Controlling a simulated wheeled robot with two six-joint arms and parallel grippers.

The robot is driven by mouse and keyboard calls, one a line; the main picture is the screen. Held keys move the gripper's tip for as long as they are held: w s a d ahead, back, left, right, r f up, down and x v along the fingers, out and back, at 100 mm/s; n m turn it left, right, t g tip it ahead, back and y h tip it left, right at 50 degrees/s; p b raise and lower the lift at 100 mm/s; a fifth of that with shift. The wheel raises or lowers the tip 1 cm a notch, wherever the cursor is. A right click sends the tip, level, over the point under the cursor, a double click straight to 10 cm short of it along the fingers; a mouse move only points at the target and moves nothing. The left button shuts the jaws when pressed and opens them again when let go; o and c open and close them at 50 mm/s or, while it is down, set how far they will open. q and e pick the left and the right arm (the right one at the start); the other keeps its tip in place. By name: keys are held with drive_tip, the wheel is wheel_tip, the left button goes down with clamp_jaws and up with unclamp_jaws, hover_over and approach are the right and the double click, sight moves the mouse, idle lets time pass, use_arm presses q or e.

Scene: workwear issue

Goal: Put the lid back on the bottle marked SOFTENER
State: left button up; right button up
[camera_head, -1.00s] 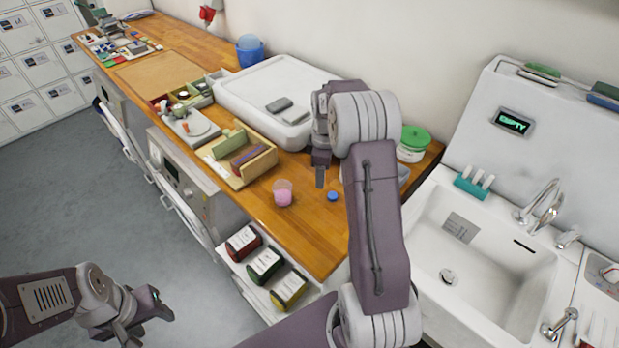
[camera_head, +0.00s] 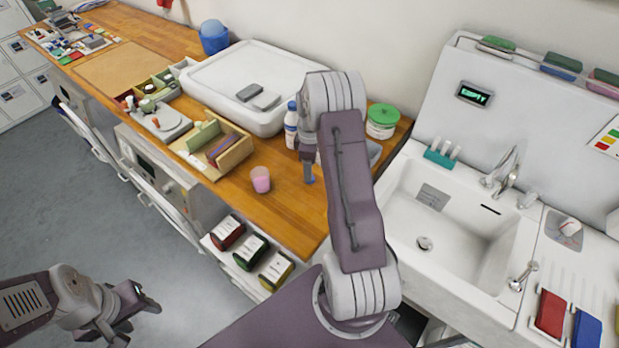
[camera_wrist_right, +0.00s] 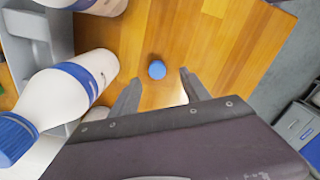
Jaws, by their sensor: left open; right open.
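A small round blue lid (camera_wrist_right: 157,69) lies loose on the wooden counter in the right wrist view. In the head view the lid (camera_head: 311,180) is mostly hidden by my right gripper (camera_head: 308,178). My right gripper (camera_wrist_right: 158,88) is open and empty, its fingertips just short of the lid on either side. A white bottle with a blue band (camera_wrist_right: 65,92) and blue cap is at left in the wrist view; another white bottle (camera_wrist_right: 100,5) is cut off at the top. One blue-capped bottle (camera_head: 291,128) shows behind my right arm. I cannot read SOFTENER. My left gripper (camera_head: 142,312) is open over the floor.
A green-lidded tub (camera_head: 381,125) stands behind the right arm. The sink (camera_head: 390,215) is at right. Counter in front of the lid is clear.

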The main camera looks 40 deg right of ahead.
drive_tip(key=f, duration=0.1)
drive_tip(key=f+p, duration=0.1)
drive_tip(key=f, duration=0.3)
drive_tip(key=shift+w+d+f+p, duration=0.1)
drive_tip(key=shift+w+d+p, duration=0.15)
drive_tip(key=shift+p, duration=0.1)
drive_tip(key=shift+s, duration=0.1)
clamp_jaws()
